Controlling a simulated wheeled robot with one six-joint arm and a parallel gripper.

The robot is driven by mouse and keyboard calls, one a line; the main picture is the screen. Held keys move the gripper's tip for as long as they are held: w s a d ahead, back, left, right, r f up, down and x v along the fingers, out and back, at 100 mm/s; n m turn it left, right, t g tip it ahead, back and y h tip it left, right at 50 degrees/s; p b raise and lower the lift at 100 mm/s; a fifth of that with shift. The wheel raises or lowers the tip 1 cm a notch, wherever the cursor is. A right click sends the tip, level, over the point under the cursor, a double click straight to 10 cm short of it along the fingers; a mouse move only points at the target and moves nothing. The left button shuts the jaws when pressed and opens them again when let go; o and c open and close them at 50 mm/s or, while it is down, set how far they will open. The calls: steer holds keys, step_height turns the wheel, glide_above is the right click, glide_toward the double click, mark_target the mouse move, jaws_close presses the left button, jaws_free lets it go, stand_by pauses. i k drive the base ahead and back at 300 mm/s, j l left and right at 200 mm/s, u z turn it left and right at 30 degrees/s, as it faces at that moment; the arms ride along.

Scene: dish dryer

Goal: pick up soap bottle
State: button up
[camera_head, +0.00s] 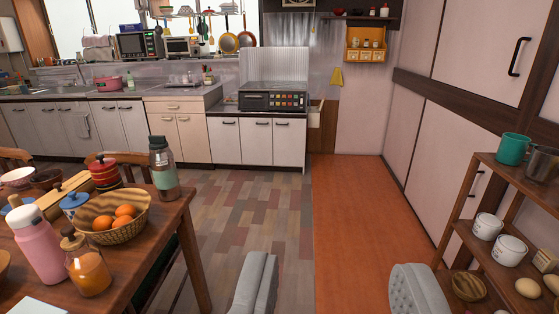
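My gripper (338,288) shows as two grey fingers at the bottom of the view. The fingers are wide apart with nothing between them but bare floor beyond. A small pale bottle (129,80) stands on the far counter beside a pink pot, right of the sink; it may be the soap bottle, but it is too small to be sure. My gripper is far from it, across the room.
A wooden table (137,262) at the left holds a pink bottle (40,243), an amber jar (87,266), a fruit basket (98,223) and a clear bottle (163,170). A wooden shelf (487,247) stands at the right. The floor between is clear.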

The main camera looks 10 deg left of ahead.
mark_target(130, 79)
steer(key=i+z, duration=0.15)
steer(key=i, duration=1.55)
steer(key=i+u, duration=0.1)
steer(key=i, duration=0.75)
steer(key=i+l+u, duration=0.15)
steer(key=i, duration=0.7)
steer(key=i+j+u, duration=0.15)
steer(key=i+u, duration=0.25)
steer(key=i, duration=0.15)
steer(key=i+u, duration=0.45)
steer(key=i, duration=0.15)
steer(key=i+l+u, duration=0.4)
steer(key=i, duration=0.15)
steer(key=i+j+u, duration=0.25)
steer(key=i+u, duration=0.15)
steer(key=i, duration=0.2)
steer(key=i+u, duration=0.4)
steer(key=i, duration=0.25)
steer(key=i+l+u, duration=0.15)
steer(key=i+u, duration=0.25)
steer(key=i, duration=0.25)
steer(key=i+z, duration=0.15)
steer(key=i, duration=0.3)
steer(key=i+j+z, duration=0.15)
steer(key=i, duration=0.35)
steer(key=i+l+z, duration=0.2)
steer(key=i+z, duration=0.75)
steer(key=k+l, duration=0.05)
steer(key=k, duration=0.05)
